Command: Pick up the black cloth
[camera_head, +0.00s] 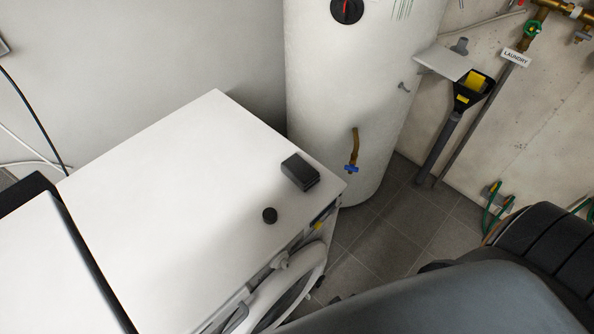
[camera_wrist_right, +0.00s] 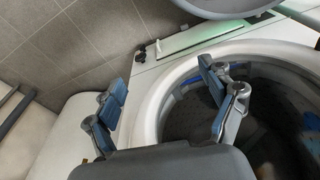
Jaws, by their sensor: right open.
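I cannot pick out the black cloth for certain in either view. In the right wrist view, a round front-loader opening (camera_wrist_right: 155,95) leads into a dark drum (camera_wrist_right: 185,120). My right forearm hides much of the lower right in the head view. My left gripper is not in view.
A white washing machine (camera_head: 190,180) carries a black box (camera_head: 300,171) and a small black round piece (camera_head: 269,215). Its round door (camera_head: 290,290) is at the front. A white tank (camera_head: 340,100) with a blue-handled tap (camera_head: 351,168) stands behind. Tiled floor (camera_head: 385,240) shows between.

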